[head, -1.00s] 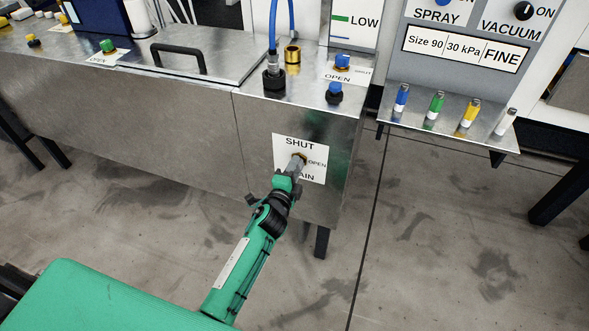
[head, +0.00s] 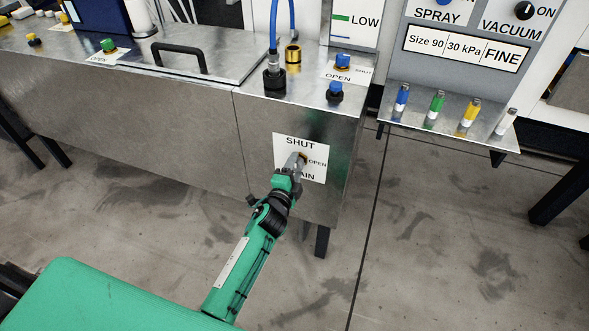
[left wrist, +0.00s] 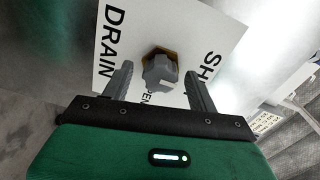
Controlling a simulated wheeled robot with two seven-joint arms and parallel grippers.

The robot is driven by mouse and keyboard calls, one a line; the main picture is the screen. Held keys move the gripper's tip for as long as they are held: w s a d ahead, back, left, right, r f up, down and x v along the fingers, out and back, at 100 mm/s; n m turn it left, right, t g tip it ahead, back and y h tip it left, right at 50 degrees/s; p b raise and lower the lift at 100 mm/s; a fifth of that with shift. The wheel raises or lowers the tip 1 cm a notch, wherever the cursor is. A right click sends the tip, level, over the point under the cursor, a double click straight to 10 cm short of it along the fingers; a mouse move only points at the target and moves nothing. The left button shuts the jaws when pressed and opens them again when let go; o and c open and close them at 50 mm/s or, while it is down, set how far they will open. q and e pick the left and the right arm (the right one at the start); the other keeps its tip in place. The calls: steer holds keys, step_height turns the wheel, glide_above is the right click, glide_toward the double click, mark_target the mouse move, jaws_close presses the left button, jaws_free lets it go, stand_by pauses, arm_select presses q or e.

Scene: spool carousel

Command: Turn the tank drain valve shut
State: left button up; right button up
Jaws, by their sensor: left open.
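The drain valve (left wrist: 160,70) is a grey knob on a brass base, set in a white label (left wrist: 108,40) reading SHUT, OPEN and DRAIN. In the head view the label (head: 316,150) is on the front of the metal tank, and my left gripper hides most of the valve. My left gripper (head: 298,160) reaches up to it from below. In the left wrist view its two grey fingers are apart, one on each side of the knob, with gaps between. I cannot tell exactly which way the knob points. My right gripper is not in view.
The metal tank (head: 180,130) has a black handle (head: 180,58), a blue hose (head: 291,25) and a blue-knobbed valve (head: 342,61) on top. To the right, a shelf (head: 420,118) holds several coloured cylinders under a control panel (head: 465,45). The floor in front is clear.

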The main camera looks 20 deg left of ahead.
arm_select(q)
steer(key=s, duration=1.3)
steer(key=shift+s+a+r, duration=0.2)
steer(key=shift+s, duration=0.2)
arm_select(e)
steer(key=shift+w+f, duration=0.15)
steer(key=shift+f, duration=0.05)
